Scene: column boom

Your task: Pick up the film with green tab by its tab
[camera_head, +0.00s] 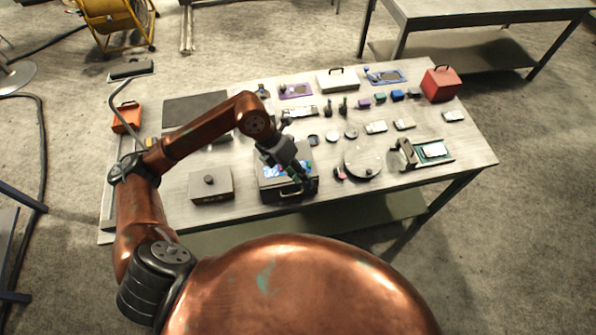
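My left arm reaches over the table from the left, and its dark gripper (309,184) points down at the front of a black box with a handle (287,194). A bright blue-and-white patch (271,171) shows on top of the box, partly covered by the gripper. A tiny green spot (309,166) shows beside the fingers; I cannot tell whether it is the film's green tab. The film itself cannot be made out clearly. The fingers are too small and dark to tell open from shut, or whether they touch anything. My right gripper is not in view.
The grey table (240,213) holds a grey box (210,185) left of the black box. A round plate (362,161) and a green board in a holder (432,151) are to the right. A red case (440,83) stands at the back right. Several small parts lie behind.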

